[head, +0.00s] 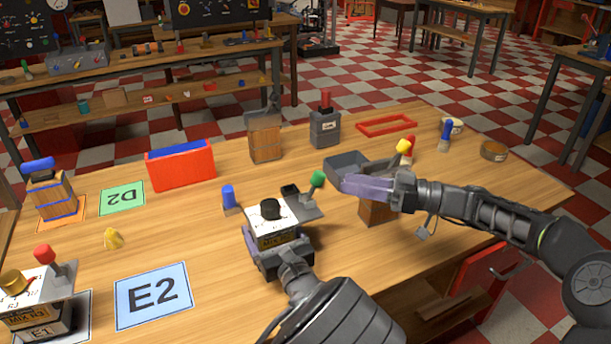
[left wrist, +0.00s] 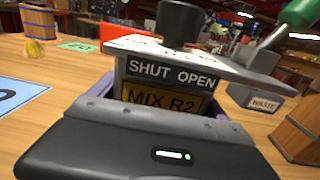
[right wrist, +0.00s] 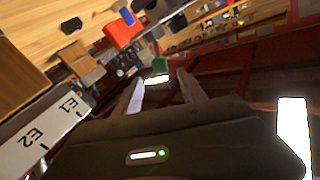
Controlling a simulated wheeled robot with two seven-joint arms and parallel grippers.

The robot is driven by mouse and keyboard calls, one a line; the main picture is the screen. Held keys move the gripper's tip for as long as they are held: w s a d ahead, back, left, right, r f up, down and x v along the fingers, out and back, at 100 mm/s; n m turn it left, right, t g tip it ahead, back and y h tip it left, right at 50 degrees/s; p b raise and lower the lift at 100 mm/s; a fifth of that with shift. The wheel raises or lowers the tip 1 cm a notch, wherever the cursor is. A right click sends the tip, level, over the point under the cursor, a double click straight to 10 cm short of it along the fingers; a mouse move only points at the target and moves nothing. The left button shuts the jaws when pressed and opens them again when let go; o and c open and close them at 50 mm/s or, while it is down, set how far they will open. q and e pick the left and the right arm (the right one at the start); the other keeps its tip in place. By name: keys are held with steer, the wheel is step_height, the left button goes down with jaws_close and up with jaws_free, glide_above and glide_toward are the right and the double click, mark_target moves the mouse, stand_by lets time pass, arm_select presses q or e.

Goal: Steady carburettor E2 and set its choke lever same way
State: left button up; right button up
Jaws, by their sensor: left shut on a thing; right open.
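A carburettor (head: 285,214) with a white top, black knob and grey side plate stands right of the blue E2 card (head: 153,295). In the left wrist view its front (left wrist: 165,98) reads SHUT OPEN and MIX R2. Its green-tipped choke lever (head: 317,180) leans right, toward the OPEN side. My left gripper (head: 272,252) is shut on the carburettor body from the front. My right gripper (head: 350,186) is open, its fingers just right of the green tip; the tip (right wrist: 160,65) shows beyond the fingers in the right wrist view. Carburettor E1 (head: 38,318) has a red-tipped lever (head: 44,254) leaning left.
A wooden block (head: 376,213) stands beneath my right gripper, with a grey waste bin (head: 345,162) behind. A red and blue holder (head: 181,168) is farther back. Table around the E2 card is clear.

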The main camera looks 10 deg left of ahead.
mark_target(313, 187)
steer(key=a, duration=0.3)
steer(key=w+a, duration=0.1)
steer(key=a, duration=0.7)
steer(key=shift+w+a, duration=0.1)
steer(key=shift+w, duration=0.15)
steer(key=shift+c, duration=0.5)
jaws_close()
stand_by(0.4)
